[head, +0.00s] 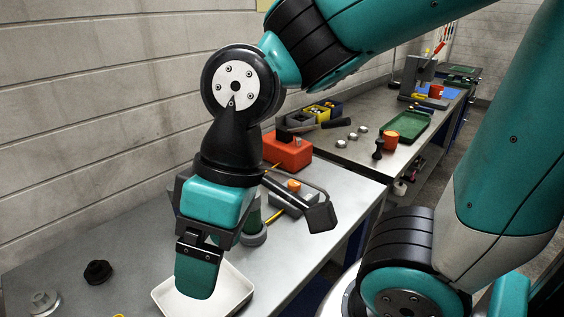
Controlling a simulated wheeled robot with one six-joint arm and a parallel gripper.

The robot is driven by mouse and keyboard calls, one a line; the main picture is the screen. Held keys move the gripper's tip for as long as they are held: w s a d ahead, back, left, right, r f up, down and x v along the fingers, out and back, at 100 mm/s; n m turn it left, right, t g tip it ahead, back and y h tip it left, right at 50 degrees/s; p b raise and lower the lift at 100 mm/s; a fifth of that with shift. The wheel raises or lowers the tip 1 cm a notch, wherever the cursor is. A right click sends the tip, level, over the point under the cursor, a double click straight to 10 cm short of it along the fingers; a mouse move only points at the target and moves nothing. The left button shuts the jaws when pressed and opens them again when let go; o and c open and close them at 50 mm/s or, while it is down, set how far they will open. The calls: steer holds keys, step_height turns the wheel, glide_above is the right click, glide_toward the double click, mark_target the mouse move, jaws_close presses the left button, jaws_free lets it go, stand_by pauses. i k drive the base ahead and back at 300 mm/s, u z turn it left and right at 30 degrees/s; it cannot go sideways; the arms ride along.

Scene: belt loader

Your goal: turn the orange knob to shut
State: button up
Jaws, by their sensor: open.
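A small orange knob (293,185) sits on top of a grey block on the near bench, right of my gripper and partly behind a dark bracket on my wrist. The knob's pointer or marking is too small to tell. My gripper (198,272) points down over the near bench, left of the knob and apart from it.
A white tray (240,291) lies below my gripper. A dark green piece with a grey ring (253,237) stands beside the gripper. A red box (288,151) is behind the knob. A black knob-like part (97,272) and a grey flanged part (43,303) lie left, with bare bench between.

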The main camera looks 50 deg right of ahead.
mark_target(294, 186)
steer(key=u, duration=1.35)
steer(key=k, duration=0.85)
steer(key=z, duration=1.45)
steer(key=i, duration=0.5)
steer(key=u, duration=0.1)
